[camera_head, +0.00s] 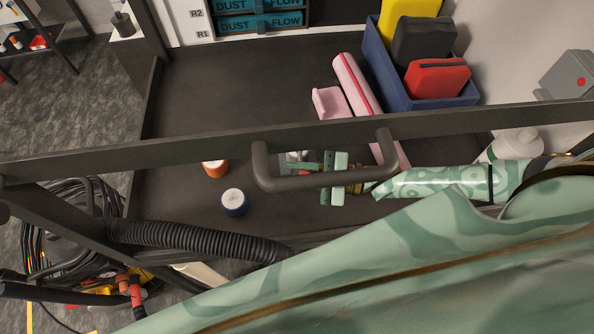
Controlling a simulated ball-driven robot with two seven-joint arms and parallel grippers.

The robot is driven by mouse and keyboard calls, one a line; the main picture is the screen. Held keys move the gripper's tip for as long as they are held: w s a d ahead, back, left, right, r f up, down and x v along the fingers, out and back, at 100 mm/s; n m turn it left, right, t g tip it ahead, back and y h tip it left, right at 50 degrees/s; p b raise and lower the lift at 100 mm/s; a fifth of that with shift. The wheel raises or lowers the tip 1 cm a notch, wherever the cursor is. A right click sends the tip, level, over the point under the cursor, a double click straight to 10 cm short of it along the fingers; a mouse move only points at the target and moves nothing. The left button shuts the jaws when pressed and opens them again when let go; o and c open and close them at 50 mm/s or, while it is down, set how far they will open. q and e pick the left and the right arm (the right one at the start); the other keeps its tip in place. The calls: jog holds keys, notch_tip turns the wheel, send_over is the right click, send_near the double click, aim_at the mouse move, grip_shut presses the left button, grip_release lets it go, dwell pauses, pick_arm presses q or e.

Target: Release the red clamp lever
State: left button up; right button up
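My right gripper (308,167) reaches in from the right over the dark bench, behind a dark bar handle. The handle hides part of it, so I cannot tell whether its fingers are open or shut. A small grey and reddish bit shows at its fingertips. I cannot tell whether this is the red clamp lever or whether the gripper touches it. No clamp lever shows clearly elsewhere. A red-ended fitting (136,292) is at the lower left, among hoses, far from the gripper. My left gripper is not in view.
A dark frame bar with a handle (315,181) crosses in front of the bench (225,95). An orange-banded jar (215,169) and a white-topped jar (234,198) stand left of the gripper. Pink rolls (355,85) and a blue bin (384,68) are behind. The bench's back left is clear.

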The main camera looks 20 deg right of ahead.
grip_shut()
jog(key=n+b, duration=0.1)
jog(key=s+f+n+b, duration=0.1)
jog(key=f+n+b, duration=0.1)
jog(key=shift+s+a+f+y, duration=0.1)
jog(key=shift+s+a+y, duration=0.15)
jog(key=shift+s+y, duration=0.15)
jog(key=shift+s+n, duration=0.15)
jog(key=shift+n, duration=0.55)
jog(key=o, duration=0.7)
grip_release()
jog(key=shift+o, duration=0.2)
